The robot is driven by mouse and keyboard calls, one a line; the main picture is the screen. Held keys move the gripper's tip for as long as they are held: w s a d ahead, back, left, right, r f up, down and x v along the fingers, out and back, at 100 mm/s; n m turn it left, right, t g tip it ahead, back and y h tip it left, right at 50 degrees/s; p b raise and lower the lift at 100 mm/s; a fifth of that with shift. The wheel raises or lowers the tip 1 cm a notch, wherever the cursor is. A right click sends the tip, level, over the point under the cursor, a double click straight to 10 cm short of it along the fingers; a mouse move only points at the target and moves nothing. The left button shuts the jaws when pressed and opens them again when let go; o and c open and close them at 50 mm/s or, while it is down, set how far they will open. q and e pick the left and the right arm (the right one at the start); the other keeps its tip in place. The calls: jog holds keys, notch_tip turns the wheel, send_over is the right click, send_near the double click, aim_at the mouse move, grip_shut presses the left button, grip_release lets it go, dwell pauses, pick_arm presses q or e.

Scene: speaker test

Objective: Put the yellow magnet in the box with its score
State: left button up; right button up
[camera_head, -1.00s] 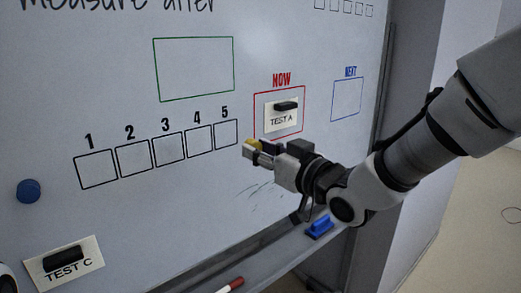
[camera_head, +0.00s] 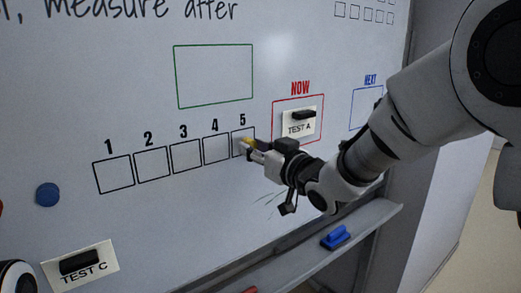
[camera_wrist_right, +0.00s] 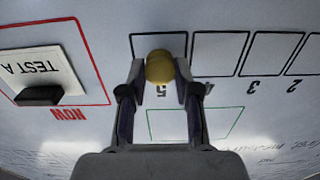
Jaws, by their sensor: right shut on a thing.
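The yellow magnet (camera_head: 249,142) is a small round piece between the fingertips of my right gripper (camera_head: 247,148). In the right wrist view the magnet (camera_wrist_right: 159,66) shows pinched between both fingers, in front of the lower edge of box 5 (camera_wrist_right: 140,42). I cannot tell whether it touches the board. The row of score boxes runs from box 1 (camera_head: 114,174) at the left to box 5 at the right, each with its number above. Boxes 1 to 4 are empty. My left gripper is not in view.
The TEST A card (camera_head: 298,128) hangs in the red NOW frame, right of box 5. The TEST C card (camera_head: 82,268) and a blue magnet (camera_head: 47,195) are at lower left. An empty green frame (camera_head: 178,90) is above the row. A blue eraser-like thing (camera_head: 335,238) lies on the tray.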

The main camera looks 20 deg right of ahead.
jog(key=shift+w+a, duration=0.15)
jog(key=shift+w, duration=0.35)
dwell(0.9)
jog(key=o, duration=1)
jog(key=shift+o, duration=0.2)
jog(key=o, duration=0.4)
